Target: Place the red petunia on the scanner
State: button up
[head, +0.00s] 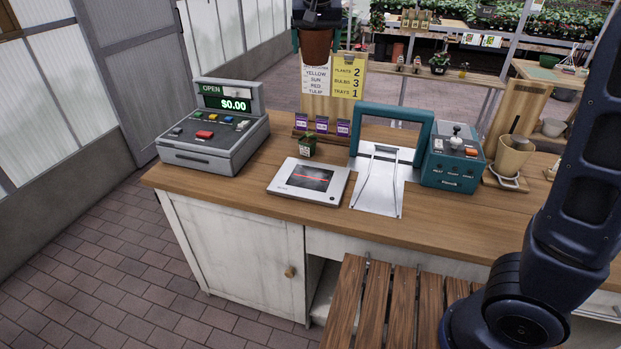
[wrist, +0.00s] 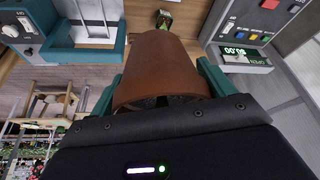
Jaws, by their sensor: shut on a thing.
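The scanner (head: 308,181) is a flat white device with a dark window and a red line, lying on the wooden counter. My gripper (head: 317,36) is at the top edge of the head view, high above the back of the counter. Its teal fingers are shut on a terracotta pot (head: 316,47), one on each side. The pot (wrist: 162,68) fills the middle of the wrist view, with my gripper (wrist: 160,88) around it. Red petals are not visible; the plant's top is hidden by my gripper.
A small dark-potted plant (head: 307,147) stands just behind the scanner. The cash register (head: 214,130) is to the left. A teal-handled metal device (head: 378,180) and a teal control box (head: 453,162) are to the right. A sign board (head: 347,82) rises behind the scanner.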

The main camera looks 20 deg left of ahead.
jog(key=s, duration=0.1)
jog(key=s+a, duration=0.1)
jog(key=shift+s+a+n, duration=0.15)
jog(key=shift+s+n, duration=0.15)
notch_tip(320, 180, down, 38)
jog(key=shift+w, duration=0.1)
dwell(0.6)
jog(key=shift+f, duration=0.15)
jog(key=o, duration=1.1)
jog(key=v, duration=1.2)
jog(key=shift+w+r, duration=0.1)
jog(key=shift+r, duration=0.1)
